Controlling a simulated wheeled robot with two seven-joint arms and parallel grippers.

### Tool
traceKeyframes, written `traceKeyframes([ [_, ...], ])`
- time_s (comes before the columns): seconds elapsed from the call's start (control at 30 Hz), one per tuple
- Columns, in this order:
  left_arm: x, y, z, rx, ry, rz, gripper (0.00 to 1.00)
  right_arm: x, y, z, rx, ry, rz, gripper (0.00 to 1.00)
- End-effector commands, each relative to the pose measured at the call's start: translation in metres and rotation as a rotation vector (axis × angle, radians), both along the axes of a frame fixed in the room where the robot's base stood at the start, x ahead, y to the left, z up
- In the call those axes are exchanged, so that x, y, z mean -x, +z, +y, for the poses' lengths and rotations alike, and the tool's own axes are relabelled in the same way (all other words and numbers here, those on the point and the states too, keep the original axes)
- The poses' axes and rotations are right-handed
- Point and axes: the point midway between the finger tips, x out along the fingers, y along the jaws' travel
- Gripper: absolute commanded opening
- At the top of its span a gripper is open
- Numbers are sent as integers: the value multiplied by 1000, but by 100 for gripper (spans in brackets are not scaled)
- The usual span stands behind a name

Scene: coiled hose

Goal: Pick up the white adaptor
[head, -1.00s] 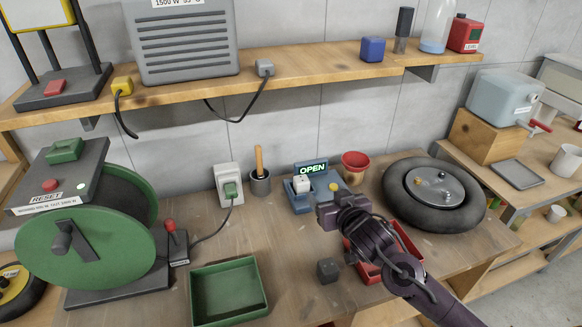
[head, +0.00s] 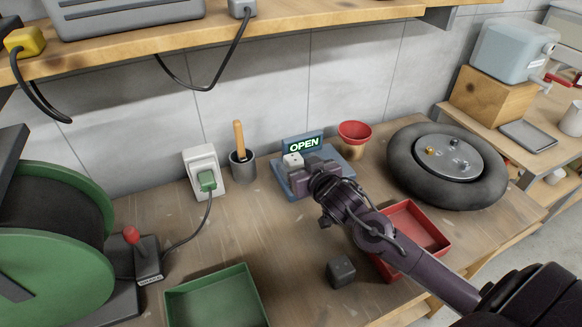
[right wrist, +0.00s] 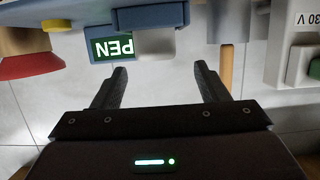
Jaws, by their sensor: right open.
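The white adaptor (head: 292,161) is a small white block on the blue stand (head: 339,153), just in front of the lit OPEN sign (head: 303,145). My right gripper (head: 307,172) is just to the right of the adaptor in the head view and covers part of the stand. In the right wrist view its fingers (right wrist: 163,80) are spread, with nothing between them. There the pale adaptor (right wrist: 156,42) shows beyond the gap, beside the sign. Whether a finger touches it I cannot tell. My left gripper is not in view.
A red cup (head: 355,132) and a black tire (head: 400,186) stand right of the stand. A grey holder (head: 243,167) and a white wall socket (head: 201,158) are left. A red tray (head: 438,240), dark cube (head: 341,271) and green tray (head: 205,300) lie in front.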

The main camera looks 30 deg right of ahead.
Motion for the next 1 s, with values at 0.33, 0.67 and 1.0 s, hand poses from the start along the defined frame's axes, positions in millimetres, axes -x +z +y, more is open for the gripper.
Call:
traceKeyframes([
  [0.33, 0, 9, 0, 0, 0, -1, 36, -30, -11, -4, 0, -1, -1, 68],
  [0.67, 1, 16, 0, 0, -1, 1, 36, -64, -29, -8, 1, -1, -1, 68],
  [1.0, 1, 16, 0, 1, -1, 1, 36, -65, -31, -8, 1, 0, -1, 56],
])
